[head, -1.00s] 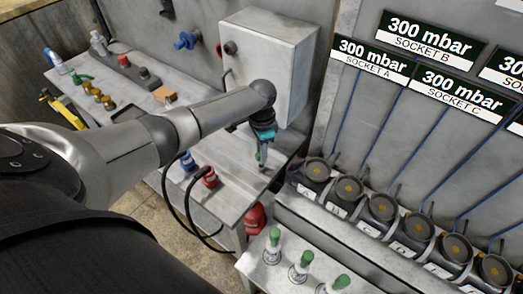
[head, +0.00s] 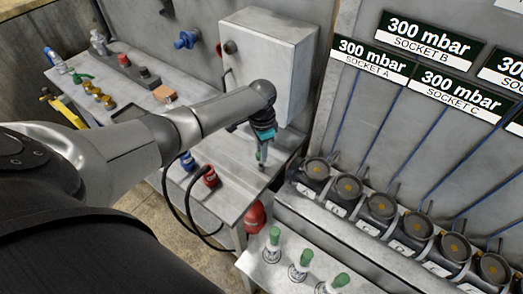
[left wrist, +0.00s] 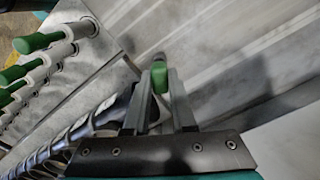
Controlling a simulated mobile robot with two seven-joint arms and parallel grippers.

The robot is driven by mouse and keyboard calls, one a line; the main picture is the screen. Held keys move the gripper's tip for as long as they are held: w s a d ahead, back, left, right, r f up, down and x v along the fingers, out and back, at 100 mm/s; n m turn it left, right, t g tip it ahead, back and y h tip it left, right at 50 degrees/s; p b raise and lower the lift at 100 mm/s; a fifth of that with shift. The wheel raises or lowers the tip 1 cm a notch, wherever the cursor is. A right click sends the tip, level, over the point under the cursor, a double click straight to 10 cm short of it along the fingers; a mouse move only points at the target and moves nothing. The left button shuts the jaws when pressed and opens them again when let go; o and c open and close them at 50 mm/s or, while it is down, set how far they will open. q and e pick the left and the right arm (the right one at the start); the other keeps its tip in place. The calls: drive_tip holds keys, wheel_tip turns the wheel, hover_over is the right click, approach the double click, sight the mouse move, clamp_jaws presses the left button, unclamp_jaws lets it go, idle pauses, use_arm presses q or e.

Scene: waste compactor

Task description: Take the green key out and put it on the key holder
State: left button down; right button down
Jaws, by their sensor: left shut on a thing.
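My left gripper (head: 261,160) hangs over the grey metal table (head: 228,203), below the grey wall box. It is shut on the green key (left wrist: 159,77), whose green part shows between the two fingers in the left wrist view. In the head view only a little green shows at the fingertips, and I cannot tell whether the key's lower end touches the table. I cannot make out for sure which thing is the key holder. My right gripper is not in view.
Several green-topped white pieces (head: 300,262) stand on the nearer table. A blue plug (head: 188,162) and red plug (head: 210,176) with black cables are left of the gripper. Several round sockets (head: 349,187) line the right side. The grey box (head: 268,58) stands close behind my arm.

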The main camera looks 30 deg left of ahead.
use_arm(q)
drive_tip(key=shift+f+b, duration=1.1)
drive_tip(key=shift+f, duration=0.55)
idle(0.8)
drive_tip(key=c, duration=0.7)
unclamp_jaws()
drive_tip(key=shift+o, duration=0.2)
drive_tip(key=shift+c, duration=0.4)
wheel_tip(320, 180, up, 7)
drive_tip(key=p, duration=0.8)
